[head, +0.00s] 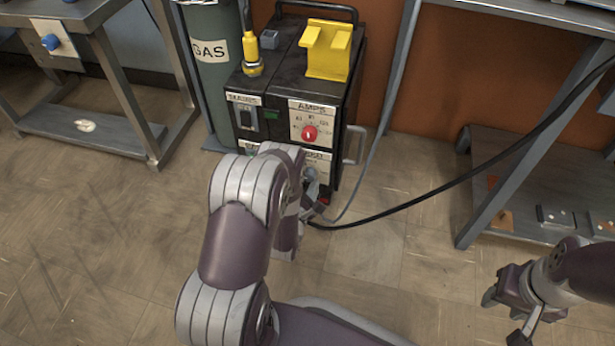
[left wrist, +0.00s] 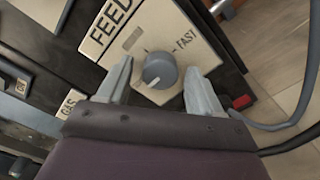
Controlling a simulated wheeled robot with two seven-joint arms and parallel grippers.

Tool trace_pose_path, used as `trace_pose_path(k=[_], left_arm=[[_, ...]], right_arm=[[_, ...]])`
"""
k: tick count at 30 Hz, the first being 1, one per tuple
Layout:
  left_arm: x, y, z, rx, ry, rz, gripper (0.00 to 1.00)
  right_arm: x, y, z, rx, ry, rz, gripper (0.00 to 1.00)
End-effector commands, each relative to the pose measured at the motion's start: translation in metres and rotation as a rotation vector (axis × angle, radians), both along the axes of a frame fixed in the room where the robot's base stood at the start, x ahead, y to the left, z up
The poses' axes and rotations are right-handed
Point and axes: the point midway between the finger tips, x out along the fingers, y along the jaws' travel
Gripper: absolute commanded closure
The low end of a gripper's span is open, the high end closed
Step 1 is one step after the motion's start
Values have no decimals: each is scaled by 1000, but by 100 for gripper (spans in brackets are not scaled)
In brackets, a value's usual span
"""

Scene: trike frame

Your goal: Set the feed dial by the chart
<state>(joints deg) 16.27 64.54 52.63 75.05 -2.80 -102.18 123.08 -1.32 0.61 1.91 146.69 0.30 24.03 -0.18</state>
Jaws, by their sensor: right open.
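The grey feed dial (left wrist: 160,70) sits on a pale plate (left wrist: 133,42) lettered FEED and FAST in the left wrist view. A small white mark shows on the dial's near edge. My left gripper (left wrist: 163,88) is open, with one finger on each side of the dial; I cannot tell whether either touches it. In the head view my left gripper (head: 308,190) is at the lower front of the welding machine (head: 275,95), and my arm hides part of that front. My right gripper (head: 508,313) is open and empty above the floor at lower right. I make out no chart.
A red AMPS knob (head: 310,133) is above the feed area. A green gas cylinder (head: 213,60) stands left of the machine. A black cable (head: 440,188) runs right from the machine's lower front. Metal benches stand left and right, with open floor in front.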

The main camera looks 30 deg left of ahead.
Motion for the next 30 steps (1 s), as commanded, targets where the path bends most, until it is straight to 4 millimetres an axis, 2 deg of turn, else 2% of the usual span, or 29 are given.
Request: trace_pose_path(k=[1, 3, 6, 17, 30], left_arm=[[0, 0, 0, 0, 0, 0, 41], [0, 0, 0, 0, 0, 0, 64], [0, 0, 0, 0, 0, 0, 91], [0, 0, 1, 50, 11, -1, 91], [0, 0, 4, 383, 92, -1, 91]], right_arm=[[0, 0, 0, 0, 0, 0, 56], [0, 0, 0, 0, 0, 0, 56], [0, 0, 0, 0, 0, 0, 56], [0, 0, 4, 0, 0, 0, 56], [0, 0, 23, 0, 0, 0, 56]])
